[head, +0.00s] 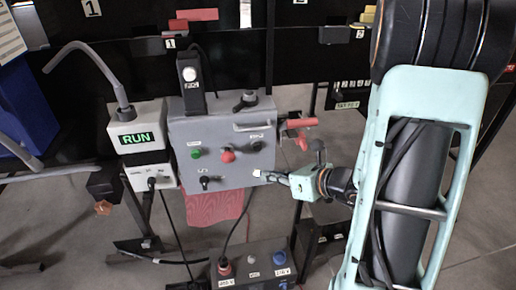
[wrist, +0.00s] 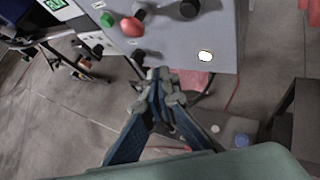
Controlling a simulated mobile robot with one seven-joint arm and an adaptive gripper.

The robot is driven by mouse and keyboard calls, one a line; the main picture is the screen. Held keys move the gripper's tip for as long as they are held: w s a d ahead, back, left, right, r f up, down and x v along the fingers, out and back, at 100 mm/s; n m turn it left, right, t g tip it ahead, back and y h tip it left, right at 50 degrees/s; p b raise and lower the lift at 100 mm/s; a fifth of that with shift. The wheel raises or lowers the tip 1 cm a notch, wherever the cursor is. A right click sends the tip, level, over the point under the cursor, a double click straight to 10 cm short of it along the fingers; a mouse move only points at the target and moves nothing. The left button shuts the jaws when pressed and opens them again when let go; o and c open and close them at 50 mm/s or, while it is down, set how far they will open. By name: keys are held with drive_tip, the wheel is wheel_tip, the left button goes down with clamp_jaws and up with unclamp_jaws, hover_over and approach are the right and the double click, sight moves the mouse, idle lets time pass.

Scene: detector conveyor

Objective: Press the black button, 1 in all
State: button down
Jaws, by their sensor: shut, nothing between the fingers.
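The black button (head: 257,146) is on the right side of the front of the grey control box (head: 180,135), right of a red knob and below a small label. It also shows at the top edge of the wrist view (wrist: 190,8). My gripper (head: 272,177) is shut and empty, near the box's lower right corner, below and to the right of the black button. In the wrist view, my shut fingertips (wrist: 160,76) appear below the box's controls. I see no contact with the button.
The box also carries a green button (head: 196,153), a red knob (head: 227,155), a black switch (head: 205,181) and a white light (wrist: 205,56). A RUN display unit (head: 137,138) stands to the left. A red valve-like part (head: 301,123) is at the box's right.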

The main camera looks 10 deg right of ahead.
approach(254, 152)
drive_tip(key=shift+s+a+f+x, duration=0.1)
drive_tip(key=shift+s+x, duration=0.05)
drive_tip(key=shift+x, duration=0.75)
drive_tip(key=shift+s+a+f+x, duration=0.1)
drive_tip(key=shift+s+x, duration=0.05)
drive_tip(key=shift+x, duration=0.75)
drive_tip(key=shift+s+a+f+x, duration=0.1)
drive_tip(key=shift+s+x, duration=0.05)
drive_tip(key=shift+x, duration=0.75)
drive_tip(key=shift+w, duration=0.1)
drive_tip(key=shift+w, duration=0.3)
drive_tip(key=shift+w, duration=0.55)
drive_tip(key=shift+s, duration=0.95)
drive_tip(key=shift+s+b, duration=0.4)
drive_tip(key=shift+s, duration=2.1)
